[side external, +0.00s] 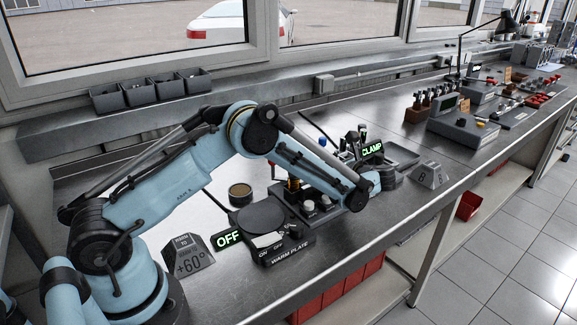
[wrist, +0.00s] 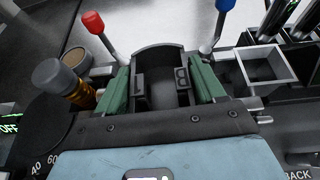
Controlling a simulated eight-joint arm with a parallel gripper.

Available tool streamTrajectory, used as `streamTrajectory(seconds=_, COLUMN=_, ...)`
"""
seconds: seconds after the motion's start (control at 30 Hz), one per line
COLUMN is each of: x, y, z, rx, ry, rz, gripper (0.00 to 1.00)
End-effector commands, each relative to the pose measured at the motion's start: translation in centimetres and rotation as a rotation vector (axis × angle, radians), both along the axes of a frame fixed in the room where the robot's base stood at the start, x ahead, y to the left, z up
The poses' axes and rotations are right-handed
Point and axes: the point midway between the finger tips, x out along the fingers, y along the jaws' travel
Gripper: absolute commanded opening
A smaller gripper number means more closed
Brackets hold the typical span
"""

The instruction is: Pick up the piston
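In the wrist view my gripper (wrist: 162,82) shows two green-padded fingers, spread wide apart. Between them is a dark, curved, hollow part (wrist: 160,62) with raised marks; I cannot tell whether it is the piston or a holder, and no touch with the pads is clear. No other piece is recognisable as the piston. In the side view my arm's far end (side external: 360,192) is low over the bench by the CLAMP sign (side external: 372,149); its fingers are hidden there.
A red-knobbed lever (wrist: 93,24) and a blue-tipped lever (wrist: 224,8) stand close on either side. An amber bottle (wrist: 62,82) and a grey open box (wrist: 266,68) are near. The warm plate (side external: 262,216) reads OFF. Bare bench (side external: 320,250) lies in front.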

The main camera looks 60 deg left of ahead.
Motion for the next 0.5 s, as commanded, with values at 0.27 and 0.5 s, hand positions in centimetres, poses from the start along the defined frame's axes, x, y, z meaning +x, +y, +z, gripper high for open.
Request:
streamTrajectory(seconds=0.27, x=0.01, y=-0.03, z=0.09, rx=0.002, ry=0.000, rz=0.000, gripper=0.20)
streamTrajectory(seconds=0.5, x=0.01, y=-0.03, z=0.18, rx=0.002, ry=0.000, rz=0.000, gripper=0.20)
